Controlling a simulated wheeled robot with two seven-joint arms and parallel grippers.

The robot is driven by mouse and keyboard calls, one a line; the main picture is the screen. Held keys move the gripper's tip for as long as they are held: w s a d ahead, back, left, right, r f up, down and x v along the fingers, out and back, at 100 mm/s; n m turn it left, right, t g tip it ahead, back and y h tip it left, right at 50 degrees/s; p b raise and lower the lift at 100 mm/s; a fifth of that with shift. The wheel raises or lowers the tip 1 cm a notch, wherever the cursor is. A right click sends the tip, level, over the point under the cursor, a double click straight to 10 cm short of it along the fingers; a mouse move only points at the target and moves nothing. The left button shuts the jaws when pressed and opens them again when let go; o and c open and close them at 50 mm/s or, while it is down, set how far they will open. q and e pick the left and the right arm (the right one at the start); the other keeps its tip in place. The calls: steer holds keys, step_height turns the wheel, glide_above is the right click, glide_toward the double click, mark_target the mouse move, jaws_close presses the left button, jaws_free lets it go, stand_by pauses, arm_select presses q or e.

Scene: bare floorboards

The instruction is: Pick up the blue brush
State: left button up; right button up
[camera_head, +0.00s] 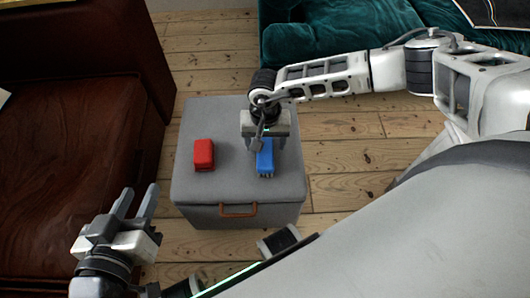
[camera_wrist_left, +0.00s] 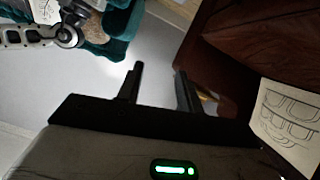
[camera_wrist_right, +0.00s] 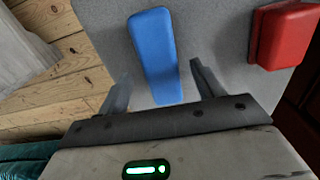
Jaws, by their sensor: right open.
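The blue brush (camera_head: 265,158) lies on the right part of a grey box-shaped ottoman (camera_head: 226,190). In the right wrist view the blue brush (camera_wrist_right: 155,52) shows its smooth back, and its near end lies between the fingers in the picture. My right gripper (camera_head: 265,140) is open over the brush's far end; the right wrist view also shows the open fingers (camera_wrist_right: 160,88) on either side, and I cannot tell whether they touch it. My left gripper (camera_head: 138,203) is open and empty, left of the ottoman; its parted fingers also show in the left wrist view (camera_wrist_left: 160,85).
A red brush-like block (camera_head: 204,155) lies on the ottoman, left of the blue brush. A brown leather sofa (camera_head: 75,150) stands at the left, close to my left gripper. A teal sofa (camera_head: 330,30) is at the back. Floorboards (camera_head: 345,165) show right of the ottoman.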

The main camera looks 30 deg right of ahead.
mark_target(265, 148)
step_height(265, 148, down, 3)
steer(key=shift+a+f+b, duration=0.1)
steer(key=shift+f+b, duration=0.05)
steer(key=shift+b, duration=0.3)
steer(key=c, duration=1.1)
arm_select(q)
steer(key=shift+s+d+r+h, duration=0.1)
steer(key=shift+d+r+h, duration=0.15)
steer(key=shift+r, duration=0.2)
